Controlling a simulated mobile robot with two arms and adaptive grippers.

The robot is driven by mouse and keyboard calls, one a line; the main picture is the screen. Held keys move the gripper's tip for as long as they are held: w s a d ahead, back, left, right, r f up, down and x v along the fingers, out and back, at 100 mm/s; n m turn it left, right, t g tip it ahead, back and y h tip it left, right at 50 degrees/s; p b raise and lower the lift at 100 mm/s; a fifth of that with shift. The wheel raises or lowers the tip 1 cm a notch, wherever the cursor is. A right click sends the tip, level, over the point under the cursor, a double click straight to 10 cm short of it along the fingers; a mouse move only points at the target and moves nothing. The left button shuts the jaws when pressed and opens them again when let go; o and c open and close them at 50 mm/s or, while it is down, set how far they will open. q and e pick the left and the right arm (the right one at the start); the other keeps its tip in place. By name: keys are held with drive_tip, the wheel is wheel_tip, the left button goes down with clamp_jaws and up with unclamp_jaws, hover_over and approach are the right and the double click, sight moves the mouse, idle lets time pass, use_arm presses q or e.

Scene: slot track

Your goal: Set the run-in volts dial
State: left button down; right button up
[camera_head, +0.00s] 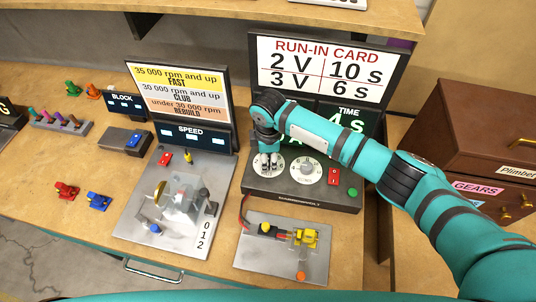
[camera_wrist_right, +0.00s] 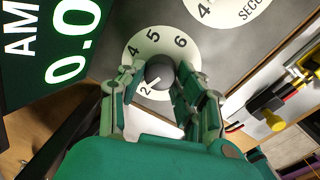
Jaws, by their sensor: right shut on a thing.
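The volts dial (camera_head: 258,171) is the left of two white dials on the grey power unit (camera_head: 300,197). In the right wrist view its white face (camera_wrist_right: 163,45) shows a 2, 4, 5 and 6, and its dark round knob (camera_wrist_right: 160,70) sits between my fingertips. My right gripper (camera_head: 267,165) reaches down over the dial and is shut on the knob; it also shows in the right wrist view (camera_wrist_right: 158,78). The fingers hide part of the scale, and the pointer's exact setting is unclear. My left gripper is not in view.
The run-in card (camera_head: 325,68) reads 2 V 10 s and 3 V 6 s. The seconds dial (camera_head: 306,171), red switch (camera_head: 334,176) and green button (camera_head: 352,192) lie to the right. A wired motor stand (camera_head: 255,262) is in front. My right arm partly covers the time display (camera_head: 347,122).

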sight(269, 162)
drive_tip(key=shift+r+n, duration=0.1)
drive_tip(key=shift+n, duration=1.5)
drive_tip(key=o, duration=1.1)
drive_tip(key=shift+o, duration=0.2)
wheel_tip(269, 162, up, 12)
drive_tip(key=shift+s+d, duration=0.15)
drive_tip(key=shift+s, duration=0.2)
